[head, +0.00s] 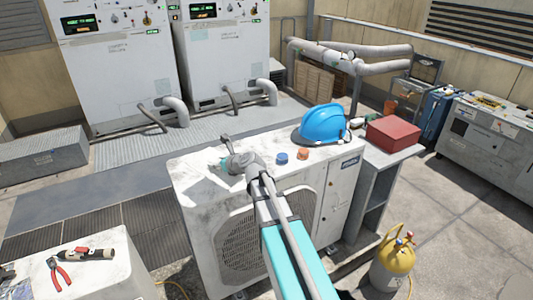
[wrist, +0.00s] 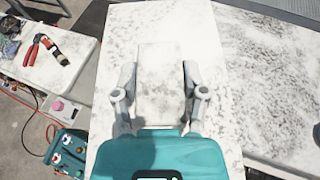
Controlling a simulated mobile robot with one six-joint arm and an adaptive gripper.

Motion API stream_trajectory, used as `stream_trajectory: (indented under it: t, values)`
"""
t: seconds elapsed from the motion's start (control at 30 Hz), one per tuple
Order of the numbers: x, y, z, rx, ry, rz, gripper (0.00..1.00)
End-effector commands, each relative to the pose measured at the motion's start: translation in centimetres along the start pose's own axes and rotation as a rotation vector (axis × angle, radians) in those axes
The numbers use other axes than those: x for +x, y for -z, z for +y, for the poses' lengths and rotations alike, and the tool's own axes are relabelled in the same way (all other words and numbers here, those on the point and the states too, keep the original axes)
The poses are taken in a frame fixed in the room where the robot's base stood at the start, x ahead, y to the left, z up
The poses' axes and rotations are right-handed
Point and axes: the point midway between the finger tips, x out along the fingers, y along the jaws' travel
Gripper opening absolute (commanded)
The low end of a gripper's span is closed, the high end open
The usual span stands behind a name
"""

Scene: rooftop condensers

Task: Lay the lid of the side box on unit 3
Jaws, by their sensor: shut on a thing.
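My gripper (wrist: 160,82) is shut on a pale, speckled, flat rectangular piece, which looks like the lid (wrist: 163,70), with one finger along each side. In the head view my gripper (head: 232,160) is over the left part of the white top of a condenser unit (head: 195,215). The lid blends with that top in the head view. In the wrist view the same kind of white, dirt-speckled top (wrist: 125,25) lies beneath it. I cannot tell whether the lid touches it. No unit number is readable, and I cannot single out the side box.
A blue hard hat (head: 323,123), a blue cap (head: 282,158) and an orange cap (head: 303,154) sit on the unit top. A red box (head: 394,133) stands to the right. Red pliers (head: 60,273) lie front left. A yellow cylinder (head: 393,263) stands front right.

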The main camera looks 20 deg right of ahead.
Motion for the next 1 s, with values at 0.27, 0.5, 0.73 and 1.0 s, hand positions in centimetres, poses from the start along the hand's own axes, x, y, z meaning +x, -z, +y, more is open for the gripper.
stream_trajectory:
  t: [0.27, 0.5, 0.73, 1.0]
  values:
    - [1.9, 0.2, -0.8, 0.0, -0.002, 0.0, 0.0]
    - [5.9, 0.6, -2.6, 0.0, -0.002, 0.0, 0.0]
    - [9.9, 0.9, -4.4, 0.0, -0.003, 0.0, 0.0]
    - [12.5, 2.9, -5.2, -0.001, -0.003, 0.0, 0.0]
